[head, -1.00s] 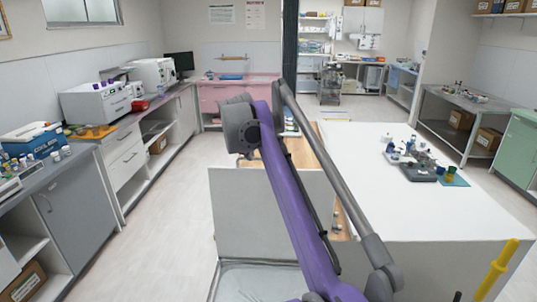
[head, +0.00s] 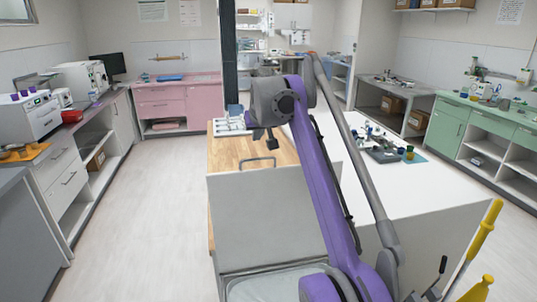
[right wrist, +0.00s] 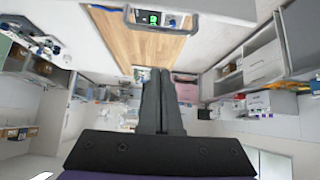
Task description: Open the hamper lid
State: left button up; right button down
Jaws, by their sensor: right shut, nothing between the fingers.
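The hamper lid (head: 262,215) is a flat light-grey panel with a grey bar handle (head: 258,162) at its top edge. It stands raised, with the hamper's rim and pale inside (head: 262,288) showing below it. My right gripper (head: 271,146) is shut and empty, just above and right of the handle, apart from it. The hamper's lower body is out of view. My left gripper is not in view.
A wood-topped counter (head: 228,152) with a white tray (head: 232,126) is behind the lid. A white table (head: 410,190) with instruments stands at right. Yellow-gripped handles (head: 484,228) rise at front right. Open floor (head: 150,220) lies to the left.

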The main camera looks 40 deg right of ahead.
jog(key=x, duration=1)
jog(key=s+b, duration=0.1)
jog(key=s+a, duration=0.1)
jog(key=s, duration=0.1)
jog(key=shift+s+a+f+b, duration=0.15)
jog(key=shift+s+a+b, duration=0.15)
jog(key=shift+b, duration=0.1)
jog(key=shift+f, duration=0.1)
jog(key=shift+s, duration=0.1)
